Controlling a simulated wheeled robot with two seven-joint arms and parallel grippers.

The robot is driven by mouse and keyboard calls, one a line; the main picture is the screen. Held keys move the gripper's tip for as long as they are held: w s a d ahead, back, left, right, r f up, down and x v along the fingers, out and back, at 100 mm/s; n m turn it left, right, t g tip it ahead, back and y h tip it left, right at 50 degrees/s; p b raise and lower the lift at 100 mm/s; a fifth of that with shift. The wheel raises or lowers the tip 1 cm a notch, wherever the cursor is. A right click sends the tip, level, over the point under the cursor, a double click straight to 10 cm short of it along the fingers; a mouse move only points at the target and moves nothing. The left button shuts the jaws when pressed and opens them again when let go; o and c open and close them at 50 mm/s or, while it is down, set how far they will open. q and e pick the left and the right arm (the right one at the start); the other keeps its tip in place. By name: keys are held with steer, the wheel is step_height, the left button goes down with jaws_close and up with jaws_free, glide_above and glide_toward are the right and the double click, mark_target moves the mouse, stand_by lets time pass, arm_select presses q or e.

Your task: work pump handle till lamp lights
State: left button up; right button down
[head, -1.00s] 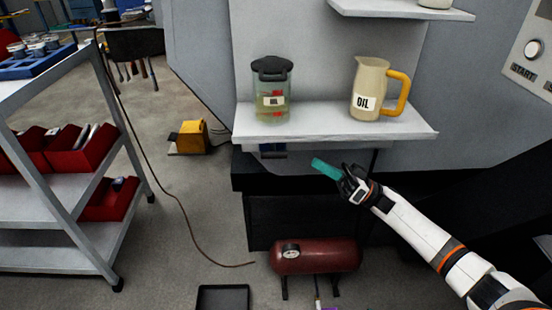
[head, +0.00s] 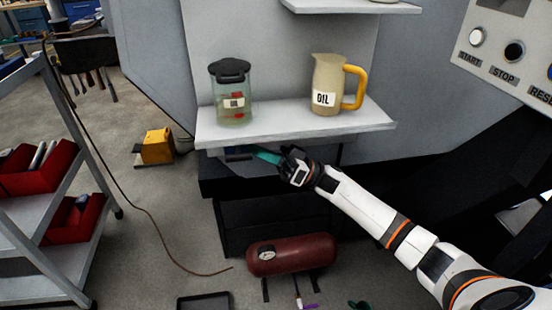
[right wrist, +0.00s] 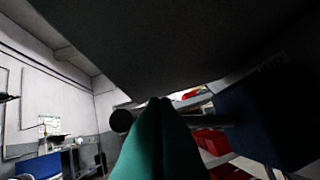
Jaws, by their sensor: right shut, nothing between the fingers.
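My right gripper (head: 262,155) reaches under the front edge of the shelf in the head view, its teal fingers shut and empty. A blue unit (head: 236,153), probably the pump, hangs under the shelf just left of the fingertips and is mostly hidden. In the right wrist view the shut teal fingers (right wrist: 158,102) point at a dark round-ended bar (right wrist: 122,121), probably the pump handle. The bar lies across behind the tips; I cannot tell whether they touch. A dark blue body (right wrist: 250,122) stands right of it. I cannot make out a lamp.
The shelf (head: 300,132) just above my gripper carries an oil jar (head: 233,95) and an oil jug (head: 328,85). A red tank (head: 292,255) stands below. A control panel (head: 508,52) is at upper right, a grey rack (head: 85,130) at left.

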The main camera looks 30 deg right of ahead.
mark_target(238, 150)
steer(key=shift+x, duration=1.25)
arm_select(q)
steer(key=shift+f+b, duration=0.5)
steer(key=shift+f, duration=0.05)
arm_select(e)
steer(key=shift+f+n+g+y, duration=0.25)
steer(key=shift+n+g+y, duration=0.05)
steer(key=shift+n, duration=0.4)
arm_select(q)
steer(key=shift+f, duration=0.1)
arm_select(e)
steer(key=shift+s, duration=0.1)
